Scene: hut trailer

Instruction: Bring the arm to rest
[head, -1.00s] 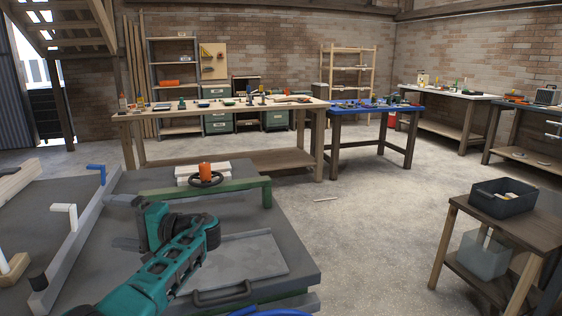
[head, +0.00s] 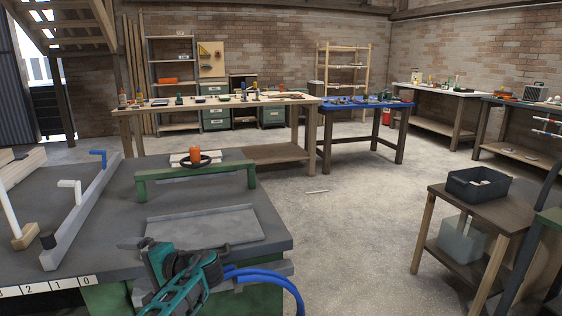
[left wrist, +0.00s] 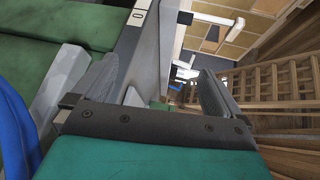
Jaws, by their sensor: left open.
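My left arm is low in the head view, in front of the near edge of the grey trailer deck (head: 95,215). My left gripper (head: 139,264) points left beside that edge. In the left wrist view my left gripper (left wrist: 158,88) has its two dark fingers spread apart, with nothing between them. A grey surface with a number label shows just beyond the fingers. I cannot tell whether the gripper touches the edge. My right gripper is not in view.
Blue hoses (head: 270,274) curve right beside my left arm. A grey panel (head: 205,228) and green rail (head: 195,172) are on the deck. A black crate (head: 478,190) stands on a wooden table (head: 440,205) at right. The middle floor is mostly clear.

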